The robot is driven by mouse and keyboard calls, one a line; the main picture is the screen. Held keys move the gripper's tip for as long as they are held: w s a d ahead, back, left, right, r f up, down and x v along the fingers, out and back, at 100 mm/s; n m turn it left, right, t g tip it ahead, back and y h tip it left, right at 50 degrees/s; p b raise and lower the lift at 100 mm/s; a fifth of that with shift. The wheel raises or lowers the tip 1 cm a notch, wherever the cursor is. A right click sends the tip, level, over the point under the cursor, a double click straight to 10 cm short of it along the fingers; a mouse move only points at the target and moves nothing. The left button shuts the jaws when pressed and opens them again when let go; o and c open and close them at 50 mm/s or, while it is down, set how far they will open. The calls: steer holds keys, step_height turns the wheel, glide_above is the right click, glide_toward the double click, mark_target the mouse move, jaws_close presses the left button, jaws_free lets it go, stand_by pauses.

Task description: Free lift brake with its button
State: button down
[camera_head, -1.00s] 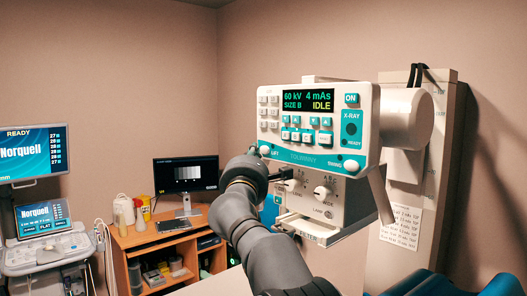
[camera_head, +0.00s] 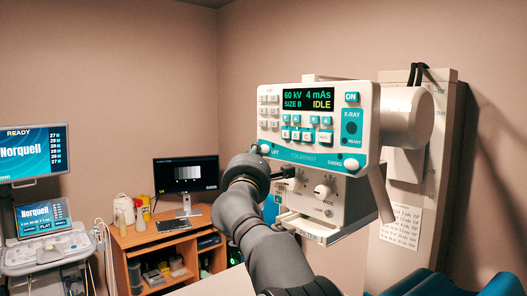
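The white X-ray tube head has a teal-trimmed control panel (camera_head: 318,100) with a lit display reading 60 kV, 4 mAs, SIZE B, IDLE. A round white button marked LIFT (camera_head: 265,149) sits at the panel's lower left corner. A similar white button marked SWING (camera_head: 351,165) sits at the lower right. My gripper (camera_head: 287,172) is just below and right of the LIFT button, in front of the collimator face under the panel. Its dark fingers are small and partly hidden by my arm. I cannot tell whether it touches anything or is open.
Below the panel, the collimator (camera_head: 335,207) carries dials and a LAMP button, with a pale ledge (camera_head: 307,229) under it. A wooden desk (camera_head: 165,237) with a monitor (camera_head: 186,174) stands behind. A blue surface (camera_head: 425,284) lies lower right.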

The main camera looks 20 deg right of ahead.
steer(key=shift+w+d, duration=0.25)
steer(key=shift+d, duration=0.25)
stand_by(0.9)
steer(key=shift+a, duration=0.1)
steer(key=shift+s+a+b, duration=0.3)
steer(key=shift+s+a, duration=0.05)
steer(key=shift+a, duration=0.3)
steer(key=a, duration=0.1)
steer(key=s+a, duration=0.1)
steer(key=a, duration=0.1)
steer(key=s+a, duration=0.1)
steer(key=shift+s+a, duration=0.1)
steer(key=shift+a, duration=0.1)
stand_by(0.7)
